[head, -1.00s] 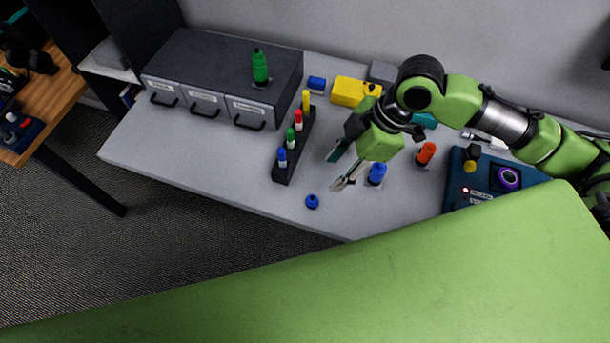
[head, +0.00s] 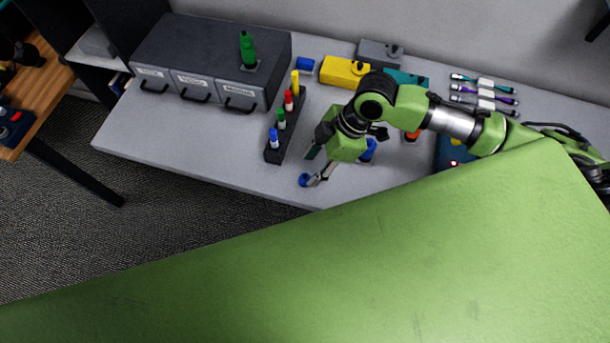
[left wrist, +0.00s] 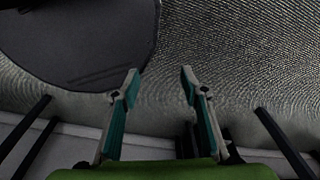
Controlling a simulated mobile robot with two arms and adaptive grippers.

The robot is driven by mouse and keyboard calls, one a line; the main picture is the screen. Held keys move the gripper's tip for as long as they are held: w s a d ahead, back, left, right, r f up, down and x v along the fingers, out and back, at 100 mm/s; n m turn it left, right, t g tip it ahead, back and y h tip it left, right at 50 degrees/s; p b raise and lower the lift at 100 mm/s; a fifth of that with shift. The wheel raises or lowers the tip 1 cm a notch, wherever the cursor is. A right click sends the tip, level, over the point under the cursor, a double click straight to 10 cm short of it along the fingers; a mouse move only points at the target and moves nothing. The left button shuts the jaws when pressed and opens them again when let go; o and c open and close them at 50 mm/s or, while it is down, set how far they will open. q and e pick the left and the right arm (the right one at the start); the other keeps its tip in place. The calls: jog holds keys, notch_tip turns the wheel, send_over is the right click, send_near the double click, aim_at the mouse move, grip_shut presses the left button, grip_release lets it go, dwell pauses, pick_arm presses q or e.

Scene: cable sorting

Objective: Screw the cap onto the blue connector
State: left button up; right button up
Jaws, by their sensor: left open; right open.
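The blue connector (head: 369,149) stands on the table, partly hidden behind my right gripper. A small blue cap (head: 303,180) lies near the table's front edge. My right gripper (head: 312,169) is open, its fingers pointing down and left. One fingertip is right beside the cap; I cannot tell whether it touches. My left gripper (left wrist: 160,82) shows only in the left wrist view. It is open and empty, with the floor beyond its fingers.
A black rack (head: 288,122) with several coloured markers stands left of my right gripper. A grey drawer unit (head: 215,60) with a green connector (head: 248,50) on top is at the back left. An orange connector (head: 412,136) is partly hidden by my right arm. Yellow (head: 345,72) and grey (head: 374,52) boxes stand behind.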

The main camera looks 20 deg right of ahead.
aim_at(306, 176)
jog(key=shift+f, duration=0.1)
jog(key=shift+a+f+p, duration=0.25)
jog(key=shift+p, duration=0.1)
jog(key=p+x, duration=0.1)
jog(key=x, duration=0.2)
jog(key=shift+a+f, duration=0.15)
jog(key=shift+f, duration=0.1)
jog(key=shift+a+f, duration=0.15)
jog(key=shift+f, duration=0.3)
pick_arm(q)
jog(key=shift+s+r, duration=0.8)
jog(key=shift+r, duration=0.2)
jog(key=shift+w, duration=0.1)
pick_arm(e)
jog(key=c, duration=0.8)
